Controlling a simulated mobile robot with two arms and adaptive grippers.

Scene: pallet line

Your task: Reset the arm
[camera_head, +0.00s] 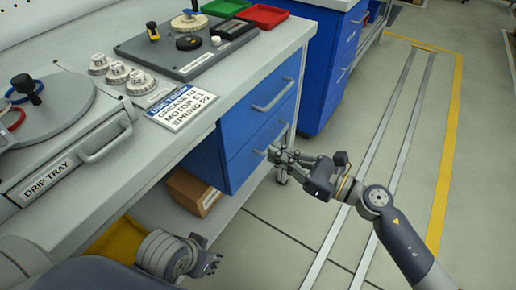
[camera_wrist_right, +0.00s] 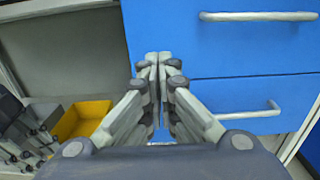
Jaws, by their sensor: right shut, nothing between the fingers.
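My right arm comes in from the lower right in the head view. Its gripper (camera_head: 273,155) is in front of the blue drawer cabinet (camera_head: 236,152), near the lower drawer. In the right wrist view the gripper's fingers (camera_wrist_right: 158,62) are shut together with nothing between them, pointing at the blue drawer fronts. I cannot tell whether the tips touch the cabinet. My left gripper (camera_head: 207,264) is low at the bottom of the head view, below the bench edge. Its fingers are small and partly turned away, so their opening is unclear.
The bench (camera_head: 255,65) carries a drip tray (camera_head: 50,180), a sign (camera_head: 182,106), a dark board (camera_head: 165,55), and green and red trays. A cardboard box (camera_head: 190,192) and a yellow bin (camera_wrist_right: 80,120) are under the bench. Open floor lies right.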

